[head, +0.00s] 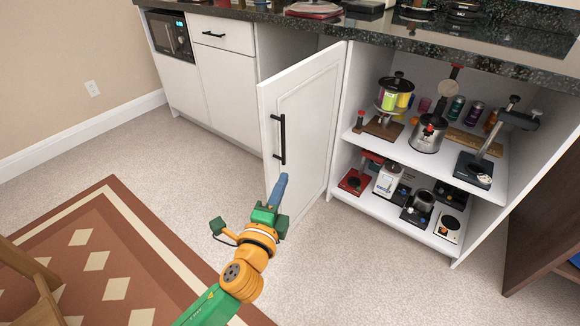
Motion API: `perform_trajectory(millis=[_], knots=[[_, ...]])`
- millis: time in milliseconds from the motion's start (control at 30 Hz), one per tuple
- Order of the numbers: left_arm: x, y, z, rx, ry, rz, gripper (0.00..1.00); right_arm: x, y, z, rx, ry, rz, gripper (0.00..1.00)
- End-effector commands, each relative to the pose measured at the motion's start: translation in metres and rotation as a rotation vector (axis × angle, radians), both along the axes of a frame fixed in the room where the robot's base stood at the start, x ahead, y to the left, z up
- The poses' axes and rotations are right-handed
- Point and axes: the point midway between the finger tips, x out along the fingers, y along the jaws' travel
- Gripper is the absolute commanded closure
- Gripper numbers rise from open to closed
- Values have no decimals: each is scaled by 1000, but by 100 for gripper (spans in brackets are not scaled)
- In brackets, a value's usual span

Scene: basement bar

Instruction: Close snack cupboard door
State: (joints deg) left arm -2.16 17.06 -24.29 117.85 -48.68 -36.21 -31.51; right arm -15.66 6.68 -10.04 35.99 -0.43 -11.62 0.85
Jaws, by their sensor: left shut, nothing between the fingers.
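The white snack cupboard door (308,120) stands open in the head view, swung out from the left side of the open cupboard (344,160). Its panelled face with a black bar handle (282,139) is towards me. My left gripper (283,178), with blue fingers, is shut and empty. It appears in front of the door's lower free edge, just below the handle. I cannot tell whether it touches the door. My right gripper is out of view.
Two shelves hold pots, including a steel pot (429,133), cans and small appliances. A dark countertop (400,38) runs above. A patterned rug (115,250) lies on the carpet at left. A dark wooden piece (545,225) stands at right. Carpet before the cupboard is clear.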

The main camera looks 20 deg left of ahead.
Motion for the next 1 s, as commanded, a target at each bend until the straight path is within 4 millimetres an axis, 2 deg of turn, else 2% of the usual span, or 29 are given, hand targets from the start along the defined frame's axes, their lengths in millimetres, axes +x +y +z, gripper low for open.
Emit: perform_trajectory(millis=[400,500,633,1000], knots=[[90,3,0,-3,0,2,100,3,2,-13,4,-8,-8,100],[101,18,0,-1,2,3,100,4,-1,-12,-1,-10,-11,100],[110,27,0,-2,3,1,100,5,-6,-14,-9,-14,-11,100],[114,32,0,-5,4,0,100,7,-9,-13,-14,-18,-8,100]])
